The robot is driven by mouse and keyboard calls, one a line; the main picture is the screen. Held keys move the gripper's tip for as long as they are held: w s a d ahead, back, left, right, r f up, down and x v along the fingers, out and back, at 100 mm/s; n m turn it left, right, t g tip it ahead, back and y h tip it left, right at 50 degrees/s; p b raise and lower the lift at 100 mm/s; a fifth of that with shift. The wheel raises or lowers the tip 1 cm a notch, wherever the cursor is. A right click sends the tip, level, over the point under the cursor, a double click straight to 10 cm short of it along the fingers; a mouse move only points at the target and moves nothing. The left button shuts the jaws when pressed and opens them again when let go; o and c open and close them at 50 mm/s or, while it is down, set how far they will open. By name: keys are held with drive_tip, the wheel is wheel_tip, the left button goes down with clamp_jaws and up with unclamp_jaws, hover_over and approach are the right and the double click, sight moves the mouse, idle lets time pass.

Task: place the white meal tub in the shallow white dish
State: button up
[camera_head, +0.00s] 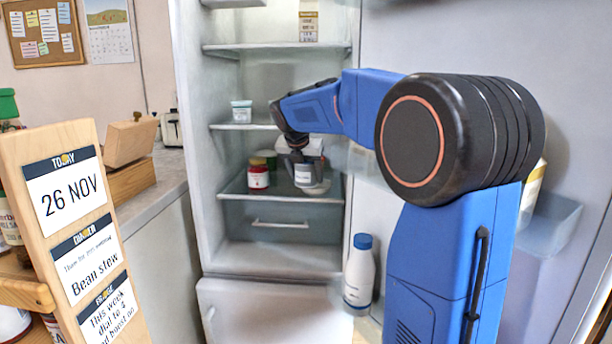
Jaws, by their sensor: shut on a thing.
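My gripper (297,158) reaches into the open fridge and points down over the lower glass shelf. It is shut on a white tub (304,177) with a dark label band, just below the fingers. The label is too small to read. A shallow white dish (319,188) shows at the tub's lower right, low on the same shelf. The tub appears within or just over the dish; I cannot tell whether its base touches it. My gripper and wrist hide part of the tub's top. Another small white tub (241,112) with a blue label stands on the shelf above, left.
A white bottle with a blue cap (359,272) stands in the door. A wooden sign board (75,235) is at the left front.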

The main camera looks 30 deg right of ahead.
drive_tip(key=shift+f, duration=0.2)
drive_tip(key=o, duration=1.5)
drive_tip(key=shift+o, duration=0.2)
drive_tip(key=shift+a+r, duration=0.1)
drive_tip(key=shift+r, duration=0.25)
drive_tip(key=v, duration=1.1)
drive_tip(key=shift+s+a+r, duration=0.15)
drive_tip(key=shift+s+r, duration=0.05)
drive_tip(key=shift+r, duration=0.05)
